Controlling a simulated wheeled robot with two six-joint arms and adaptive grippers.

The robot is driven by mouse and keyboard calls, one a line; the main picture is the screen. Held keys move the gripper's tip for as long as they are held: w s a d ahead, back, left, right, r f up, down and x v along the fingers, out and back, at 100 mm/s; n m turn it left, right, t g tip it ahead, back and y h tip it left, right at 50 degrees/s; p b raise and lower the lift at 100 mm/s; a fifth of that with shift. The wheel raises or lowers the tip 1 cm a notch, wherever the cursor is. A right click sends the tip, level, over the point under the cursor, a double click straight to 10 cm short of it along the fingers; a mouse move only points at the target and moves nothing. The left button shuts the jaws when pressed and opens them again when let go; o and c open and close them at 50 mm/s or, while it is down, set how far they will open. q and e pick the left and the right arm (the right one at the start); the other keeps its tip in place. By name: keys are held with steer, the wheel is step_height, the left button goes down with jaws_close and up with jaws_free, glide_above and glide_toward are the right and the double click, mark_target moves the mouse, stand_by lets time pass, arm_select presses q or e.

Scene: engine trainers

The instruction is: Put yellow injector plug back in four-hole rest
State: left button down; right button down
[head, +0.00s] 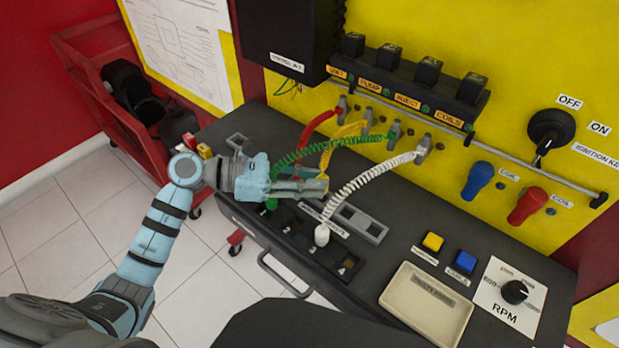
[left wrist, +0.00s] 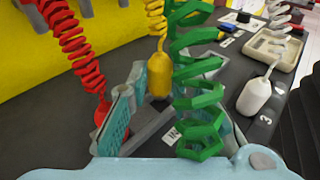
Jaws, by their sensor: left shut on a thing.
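The yellow injector plug (left wrist: 160,75) hangs on a yellow coiled cord (head: 327,150) and sits between the fingers of my left gripper (head: 318,186), which is shut on it above the bench. In the head view the fingers mostly hide the plug. The four-hole rest (head: 289,229) is a black block with numbered holes on the bench, below and beside the gripper. A green plug (head: 271,204) stands at its far-left end and a white plug (head: 321,235) at hole 3. Hole 4 (head: 348,262) looks empty; the gripper partly covers the rest's left part. My right gripper is not in view.
A grey slotted plate (head: 372,228) lies behind the rest. Green (head: 300,152), white (head: 365,180) and red (head: 318,122) coiled cords hang close to the gripper. A red plug (left wrist: 105,113) shows in the left wrist view. A beige tray (head: 427,304) and buttons lie to the right.

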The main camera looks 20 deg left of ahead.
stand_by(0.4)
arm_select(q)
steer(key=shift+f+b, duration=0.25)
steer(key=shift+b, duration=0.2)
steer(key=c, duration=1.7)
jaws_free()
steer(key=shift+r+v, duration=0.25)
steer(key=shift+v, duration=0.95)
steer(key=shift+r+v, duration=0.25)
steer(key=shift+v, duration=0.95)
steer(key=shift+d, duration=0.15)
